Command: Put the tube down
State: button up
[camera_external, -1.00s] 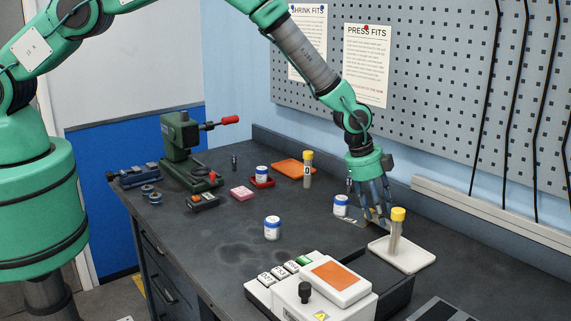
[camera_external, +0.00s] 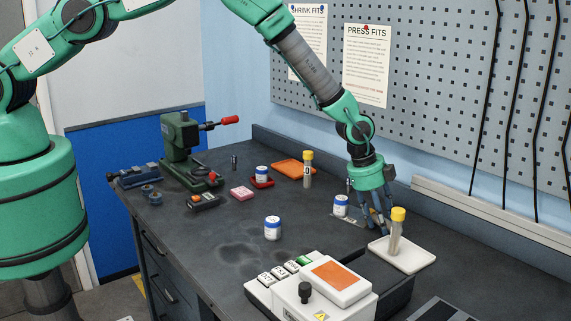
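A clear tube with a yellow cap (camera_external: 396,238) stands upright on a white tray (camera_external: 420,260) at the right of the bench. A second yellow-capped tube (camera_external: 308,172) stands upright further back, beside an orange tray. My gripper (camera_external: 382,226) points down just to the left of and behind the first tube, with its fingers low near the tray's back left edge. The fingers overlap closely in this view, so their spacing, and whether they touch the tube, cannot be told.
A blue-lidded white jar (camera_external: 341,206) stands just left of my gripper, and another (camera_external: 272,229) stands mid-bench. A white device with an orange panel (camera_external: 336,278) is in front. An orange tray (camera_external: 290,167), a red dish (camera_external: 262,182) and a green press (camera_external: 183,145) are further back.

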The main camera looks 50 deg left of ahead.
grip_shut()
jog(key=shift+r, duration=0.2)
notch_tip(320, 180, up, 10)
jog(key=shift+f, duration=0.15)
dwell(0.5)
dwell(0.4)
